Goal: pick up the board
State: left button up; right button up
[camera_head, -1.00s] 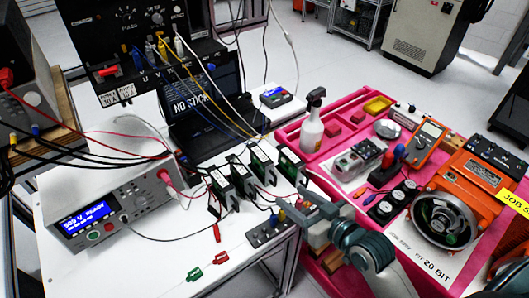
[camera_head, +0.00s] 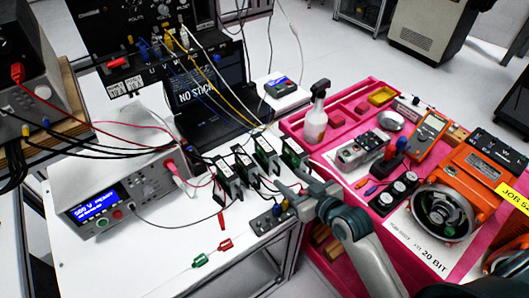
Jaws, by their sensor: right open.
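The rightmost board (camera_head: 293,148) is closest to my right gripper (camera_head: 289,180). Whether the fingers touch the holder cannot be told. My left gripper is not in view.
A grey block with coloured knobs (camera_head: 265,222) lies in front of the boards. Cables run from the boards to a power supply (camera_head: 110,205) and a panel. A pink tray (camera_head: 345,100) at right holds a spray bottle (camera_head: 315,120), a meter and an orange motor (camera_head: 470,180).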

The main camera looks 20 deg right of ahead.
aim_at(279, 169)
jog(key=p+x, duration=0.1)
jog(key=x, duration=0.5)
jog(key=shift+w, duration=0.15)
jog(key=shift+w+p, duration=0.65)
jog(key=shift+p, duration=0.05)
jog(key=p+x, duration=0.1)
jog(key=x, duration=0.1)
jog(key=shift+w+d+f, duration=0.1)
jog(key=shift+w, duration=0.25)
jog(key=shift+w+f, duration=0.3)
jog(key=shift+w, duration=0.2)
jog(key=shift+c, duration=0.2)
jog(key=c, duration=1)
